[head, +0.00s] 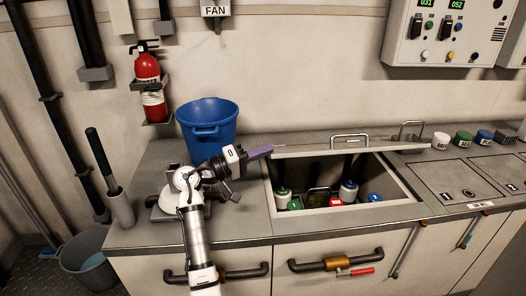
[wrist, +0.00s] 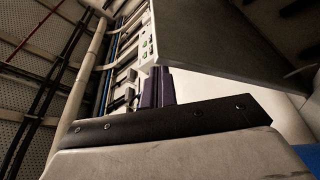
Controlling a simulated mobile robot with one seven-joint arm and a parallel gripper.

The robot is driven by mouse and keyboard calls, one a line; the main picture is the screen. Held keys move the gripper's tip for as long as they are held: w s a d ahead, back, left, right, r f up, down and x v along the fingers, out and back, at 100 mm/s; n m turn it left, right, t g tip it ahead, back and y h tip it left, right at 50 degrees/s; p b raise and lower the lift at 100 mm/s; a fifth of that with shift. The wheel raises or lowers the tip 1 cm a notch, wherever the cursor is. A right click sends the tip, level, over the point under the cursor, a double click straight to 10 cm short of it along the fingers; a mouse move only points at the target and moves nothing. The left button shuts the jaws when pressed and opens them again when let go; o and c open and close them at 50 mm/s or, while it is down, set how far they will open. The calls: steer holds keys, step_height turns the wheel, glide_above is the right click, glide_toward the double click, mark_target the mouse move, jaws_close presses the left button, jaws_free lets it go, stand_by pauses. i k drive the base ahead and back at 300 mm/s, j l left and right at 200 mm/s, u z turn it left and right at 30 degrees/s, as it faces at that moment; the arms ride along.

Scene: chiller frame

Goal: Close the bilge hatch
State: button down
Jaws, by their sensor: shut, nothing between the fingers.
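The bilge hatch lid (head: 345,149) is raised over an open compartment in the counter and appears almost edge-on, with a metal handle (head: 350,139) on it. In the wrist view a grey panel that looks like the lid (wrist: 225,50) fills the upper right. Inside the opening (head: 325,202) are several bottles or cans with green, white, red and blue parts. My gripper (head: 262,152) is at the lid's left end, its purple fingers shut and empty. The fingers (wrist: 157,88) also show in the wrist view, beside the panel's edge; I cannot tell whether they touch it.
A blue bucket (head: 207,124) stands on the counter behind my arm. A closed hatch (head: 461,184) lies flush to the right, with several colored jars (head: 462,139) behind it. Pipe handles (head: 336,263) run along the counter front. A grey bucket (head: 88,262) stands on the floor.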

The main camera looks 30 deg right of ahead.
mark_target(333, 141)
steer(key=i+j, duration=0.1)
steer(key=j, duration=0.3)
steer(key=k+l+z, duration=0.15)
steer(key=z, duration=0.25)
steer(key=l+z, duration=0.25)
steer(key=i+z, duration=0.15)
steer(key=z, duration=0.15)
